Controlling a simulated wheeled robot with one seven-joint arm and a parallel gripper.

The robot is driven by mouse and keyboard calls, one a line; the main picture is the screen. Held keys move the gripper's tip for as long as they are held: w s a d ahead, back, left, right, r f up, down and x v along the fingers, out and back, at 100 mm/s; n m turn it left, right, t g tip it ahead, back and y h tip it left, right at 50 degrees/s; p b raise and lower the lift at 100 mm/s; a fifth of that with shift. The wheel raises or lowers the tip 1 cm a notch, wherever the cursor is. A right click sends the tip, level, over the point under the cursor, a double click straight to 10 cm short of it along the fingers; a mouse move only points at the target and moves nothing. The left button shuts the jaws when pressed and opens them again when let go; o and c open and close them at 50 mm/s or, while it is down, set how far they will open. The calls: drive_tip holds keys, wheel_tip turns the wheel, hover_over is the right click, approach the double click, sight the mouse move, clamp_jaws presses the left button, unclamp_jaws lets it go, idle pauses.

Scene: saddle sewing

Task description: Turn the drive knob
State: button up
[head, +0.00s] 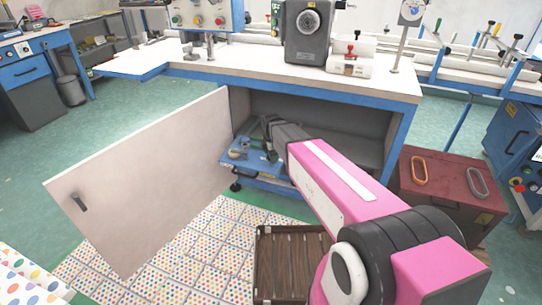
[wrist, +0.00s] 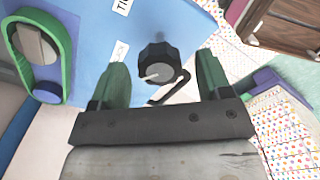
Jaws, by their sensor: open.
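A black ribbed knob (wrist: 158,60) with a pale pointer line stands on a blue machine face (wrist: 88,65) in the wrist view. I take it to be the drive knob; the labels beside it are only partly readable. My gripper (wrist: 163,64) is open, with one green finger on each side of the knob and a visible gap to both. In the head view my arm reaches into the open cabinet, to a small blue machine (head: 250,158); the knob cannot be made out there.
A grey part in a green oval frame (wrist: 38,47) sits left on the same face. A bent black rod (wrist: 170,90) is beside the knob. The cabinet door (head: 145,180) stands open at left. A brown slatted crate (head: 285,262) and a red box (head: 450,190) stand nearby.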

drive_tip(key=shift+f, duration=0.15)
drive_tip(key=c, duration=0.9)
